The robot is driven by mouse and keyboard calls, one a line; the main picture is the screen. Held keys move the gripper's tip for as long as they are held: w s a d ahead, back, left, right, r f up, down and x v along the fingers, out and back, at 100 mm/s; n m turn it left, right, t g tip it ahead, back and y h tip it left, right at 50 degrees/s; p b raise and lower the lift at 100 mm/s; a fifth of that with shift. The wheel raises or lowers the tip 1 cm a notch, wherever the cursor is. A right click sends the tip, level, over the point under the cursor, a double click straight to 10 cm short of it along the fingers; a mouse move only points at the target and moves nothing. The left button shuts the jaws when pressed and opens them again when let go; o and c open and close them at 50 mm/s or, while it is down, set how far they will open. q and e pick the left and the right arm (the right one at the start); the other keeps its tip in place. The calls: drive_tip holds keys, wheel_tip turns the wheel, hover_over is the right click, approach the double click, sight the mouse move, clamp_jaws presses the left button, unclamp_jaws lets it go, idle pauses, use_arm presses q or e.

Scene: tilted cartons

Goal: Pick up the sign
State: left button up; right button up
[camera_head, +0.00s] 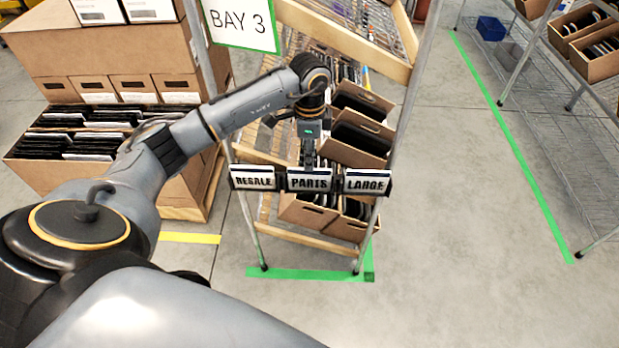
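My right gripper is not in view.
The tilted rack holds cardboard cartons (310,213) of dark items, behind and below the rail. A "BAY 3" sign (240,22) hangs above. Stacked cartons (180,178) stand left; a wire rack (560,110) stands right. The floor between the racks is clear.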

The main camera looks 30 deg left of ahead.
sight(310, 180)
use_arm(q)
drive_tip(key=shift+f+p, duration=0.55)
drive_tip(key=shift+f, duration=2.35)
clamp_jaws()
